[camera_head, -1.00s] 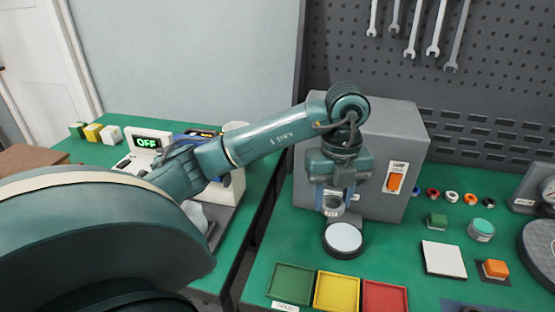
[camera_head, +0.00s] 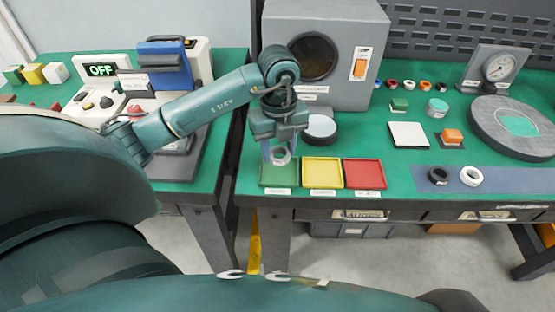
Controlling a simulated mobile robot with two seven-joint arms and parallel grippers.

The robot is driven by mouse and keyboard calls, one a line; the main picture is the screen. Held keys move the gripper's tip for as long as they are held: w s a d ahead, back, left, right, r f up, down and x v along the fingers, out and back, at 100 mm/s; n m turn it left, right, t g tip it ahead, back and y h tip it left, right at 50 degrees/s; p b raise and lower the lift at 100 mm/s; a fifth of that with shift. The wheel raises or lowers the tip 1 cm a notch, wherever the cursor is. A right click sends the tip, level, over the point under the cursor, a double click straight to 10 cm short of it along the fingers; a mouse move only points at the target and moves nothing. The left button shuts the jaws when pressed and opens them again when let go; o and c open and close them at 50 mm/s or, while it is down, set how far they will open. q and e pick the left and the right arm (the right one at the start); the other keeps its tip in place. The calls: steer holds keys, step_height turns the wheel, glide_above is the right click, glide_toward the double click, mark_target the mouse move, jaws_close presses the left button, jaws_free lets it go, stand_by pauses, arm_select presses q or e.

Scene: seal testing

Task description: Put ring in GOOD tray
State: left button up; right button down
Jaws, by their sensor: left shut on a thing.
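My left gripper (camera_head: 279,153) is shut on a small grey ring (camera_head: 281,157), held upright between its fingers. The ring is over the back part of the green tray (camera_head: 277,183), at the front left of the bench. I cannot tell whether it touches the tray. The gripper hides part of the tray's back edge. A small label sits in front of the tray, too small to read for sure. My right gripper is not in view.
The yellow tray (camera_head: 322,173) and the red tray (camera_head: 364,173) stand close to the right of the green tray. A grey lamp box (camera_head: 345,88) and a round white-topped stand (camera_head: 319,128) are behind. Black and white rings (camera_head: 471,176) lie on a blue strip at right.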

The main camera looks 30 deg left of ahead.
mark_target(278, 170)
arm_select(q)
steer(key=shift+f, duration=2)
steer(key=shift+f, duration=0.1)
steer(key=o, duration=0.8)
